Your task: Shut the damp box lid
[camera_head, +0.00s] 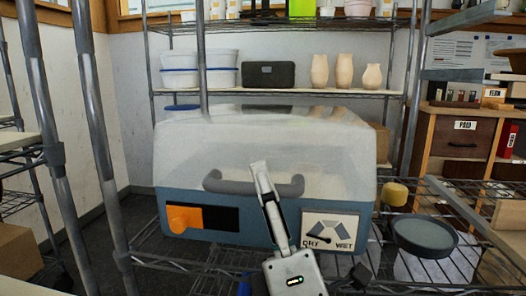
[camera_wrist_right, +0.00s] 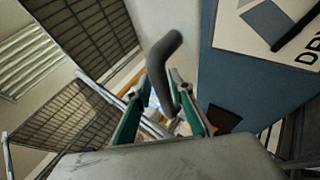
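The damp box has a blue base (camera_head: 260,232) and a whitish see-through lid (camera_head: 240,140); it stands on a wire shelf. The lid is down over the base, and I see no clear gap along the front edge. A grey bar handle (camera_head: 225,186) runs across the lid's front; it also shows in the right wrist view (camera_wrist_right: 163,56). My right gripper (camera_head: 260,172) is in front of the handle and hides its middle. In the right wrist view its fingers (camera_wrist_right: 160,95) are apart, with the handle between or just beyond them; contact is unclear. My left gripper is not in view.
A round dark-rimmed dish (camera_head: 425,236) and a yellow sponge (camera_head: 395,193) are to the right. Metal rack posts (camera_head: 98,120) stand on the left. A shelf above holds tubs and vases (camera_head: 344,72).

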